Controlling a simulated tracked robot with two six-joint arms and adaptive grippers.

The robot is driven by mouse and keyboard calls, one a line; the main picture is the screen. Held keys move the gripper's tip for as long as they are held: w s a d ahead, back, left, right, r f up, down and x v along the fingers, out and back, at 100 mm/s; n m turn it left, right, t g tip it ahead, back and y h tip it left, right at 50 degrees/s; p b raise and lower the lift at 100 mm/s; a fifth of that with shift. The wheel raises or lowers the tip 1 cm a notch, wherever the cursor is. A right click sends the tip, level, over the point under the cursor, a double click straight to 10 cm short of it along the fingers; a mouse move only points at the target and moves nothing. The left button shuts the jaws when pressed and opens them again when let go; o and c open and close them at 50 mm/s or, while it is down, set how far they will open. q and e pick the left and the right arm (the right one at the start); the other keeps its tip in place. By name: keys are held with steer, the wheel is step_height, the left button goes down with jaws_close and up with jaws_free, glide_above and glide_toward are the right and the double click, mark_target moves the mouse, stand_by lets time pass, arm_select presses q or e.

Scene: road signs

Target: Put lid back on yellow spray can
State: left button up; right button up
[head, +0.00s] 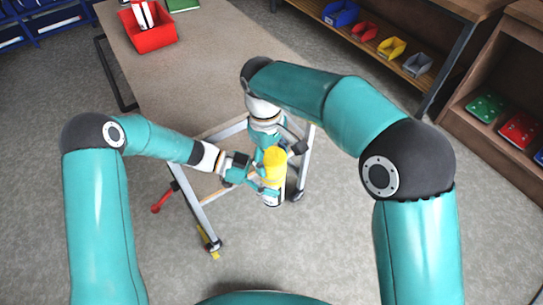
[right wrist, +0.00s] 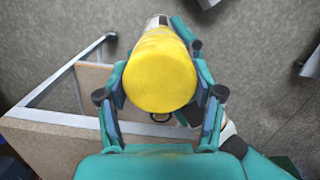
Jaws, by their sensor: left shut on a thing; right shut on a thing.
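The yellow lid (head: 275,158) is in my right gripper (head: 272,157), which comes down from above and is shut on it. In the right wrist view the round lid top (right wrist: 160,78) faces the camera, with a finger on either side. The spray can (head: 272,198), with a pale body, is held roughly upright in my left gripper (head: 265,184), which is shut around it from the left. The can body also shows beyond the lid in the right wrist view (right wrist: 158,22). Lid and can are in line; whether the lid is fully seated is hidden.
A workbench (head: 215,50) with a metal frame stands ahead, carrying a red bin (head: 150,38) at its far left. Shelves with small coloured bins (head: 391,48) stand at the right. Both grippers hold their things in front of the bench edge, over open grey floor.

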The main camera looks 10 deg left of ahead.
steer(key=shift+f, duration=0.7)
stand_by(0.3)
steer(key=o, duration=0.8)
steer(key=shift+r, duration=0.2)
steer(key=r, duration=0.7)
steer(key=w+a+r, duration=0.1)
steer(key=r, duration=0.3)
steer(key=shift+a+r, duration=0.1)
steer(key=shift+r, duration=0.15)
